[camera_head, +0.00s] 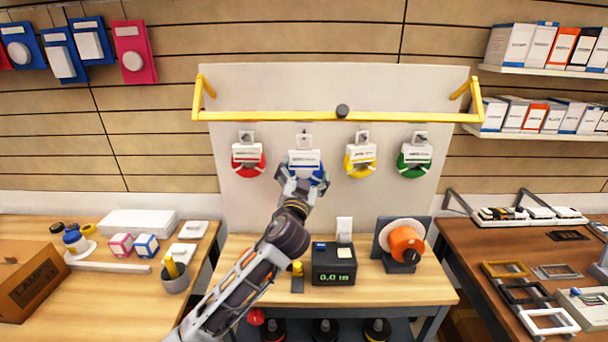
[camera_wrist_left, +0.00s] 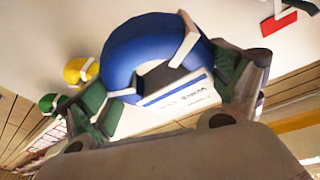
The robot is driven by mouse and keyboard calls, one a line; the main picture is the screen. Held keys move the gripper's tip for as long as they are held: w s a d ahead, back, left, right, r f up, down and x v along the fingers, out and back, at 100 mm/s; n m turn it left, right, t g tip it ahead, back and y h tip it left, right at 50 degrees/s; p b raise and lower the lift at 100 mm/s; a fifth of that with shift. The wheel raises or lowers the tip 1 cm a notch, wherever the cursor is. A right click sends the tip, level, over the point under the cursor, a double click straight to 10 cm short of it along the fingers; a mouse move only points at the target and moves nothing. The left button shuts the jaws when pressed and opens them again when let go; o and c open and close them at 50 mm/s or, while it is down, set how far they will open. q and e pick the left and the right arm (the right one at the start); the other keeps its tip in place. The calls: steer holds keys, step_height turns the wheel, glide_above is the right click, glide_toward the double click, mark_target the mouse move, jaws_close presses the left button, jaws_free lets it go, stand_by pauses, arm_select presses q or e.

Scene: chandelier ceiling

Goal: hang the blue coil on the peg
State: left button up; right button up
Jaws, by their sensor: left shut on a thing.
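The blue coil (camera_head: 316,176) with a white label is in front of the white board, second from the left among the coils. It also shows in the wrist view (camera_wrist_left: 127,62) as a thick blue ring with white bands. My left gripper (camera_head: 301,184) is shut on it from below; in the wrist view its two green-padded fingers (camera_wrist_left: 168,92) are on either side of the ring. The peg (camera_head: 304,132) on a white plate is just above the coil. I cannot tell whether the coil touches the peg. My right gripper is not in view.
Red (camera_head: 248,168), yellow (camera_head: 360,168) and green (camera_head: 414,168) coils hang on the board beside it. A yellow rail (camera_head: 270,116) crosses above the pegs. A black scale (camera_head: 333,263) and an orange spool (camera_head: 406,244) stand on the bench below.

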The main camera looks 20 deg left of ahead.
arm_select(q)
steer(key=w+a+f+b, duration=0.1)
steer(key=w+a, duration=0.1)
steer(key=w, duration=0.5)
steer(key=shift+w, duration=0.15)
stand_by(1.4)
steer(key=shift+f, duration=0.1)
stand_by(0.5)
steer(key=o, duration=0.9)
